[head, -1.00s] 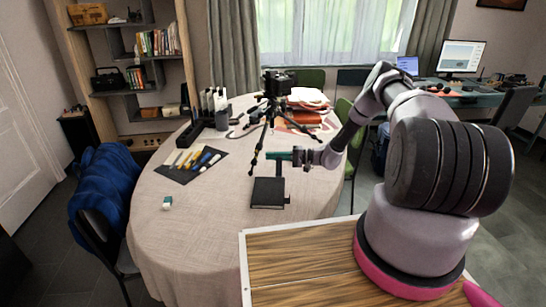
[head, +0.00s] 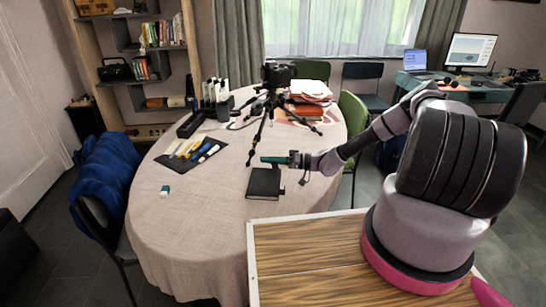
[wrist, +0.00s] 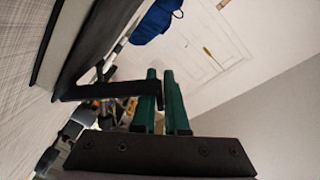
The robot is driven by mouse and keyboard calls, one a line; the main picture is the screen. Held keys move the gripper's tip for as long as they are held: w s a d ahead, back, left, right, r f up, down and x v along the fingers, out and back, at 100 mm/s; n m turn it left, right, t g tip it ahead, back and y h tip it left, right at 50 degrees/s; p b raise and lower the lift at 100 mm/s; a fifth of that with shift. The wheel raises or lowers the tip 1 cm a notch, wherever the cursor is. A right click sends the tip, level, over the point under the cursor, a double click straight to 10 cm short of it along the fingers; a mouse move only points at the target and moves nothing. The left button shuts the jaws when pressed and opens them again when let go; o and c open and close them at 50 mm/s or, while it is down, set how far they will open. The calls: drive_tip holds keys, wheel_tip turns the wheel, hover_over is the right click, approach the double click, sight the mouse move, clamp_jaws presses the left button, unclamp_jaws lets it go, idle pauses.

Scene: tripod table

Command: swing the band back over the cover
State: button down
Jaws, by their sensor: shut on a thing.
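A black notebook (head: 262,184) lies closed on the cloth-covered round table, near its front right. In the wrist view its dark cover (wrist: 92,38) and pale page edge fill the upper left. My gripper (head: 268,160), with green fingers, is just above the notebook's far edge. In the wrist view my gripper (wrist: 162,95) is shut on a dark band (wrist: 108,90), which runs from the notebook's edge to the fingers. The band stands off the cover there. The head view barely shows the band, and its far end is hidden.
A camera on a black tripod (head: 268,105) stands behind the notebook, one leg close to my gripper. A dark mat (head: 193,160) with several pens lies to the left, and a small eraser-like block (head: 165,191) lies nearer. The cloth (head: 205,225) at front left is clear.

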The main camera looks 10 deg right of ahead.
drive_tip(key=shift+s+a+f, duration=0.1)
drive_tip(key=shift+s+f, duration=0.5)
drive_tip(key=shift+s, duration=0.05)
drive_tip(key=shift+f, duration=0.1)
drive_tip(key=c, duration=1)
unclamp_jaws()
drive_tip(key=v, duration=1)
drive_tip(key=shift+s+d, duration=0.1)
drive_tip(key=shift+d, duration=0.3)
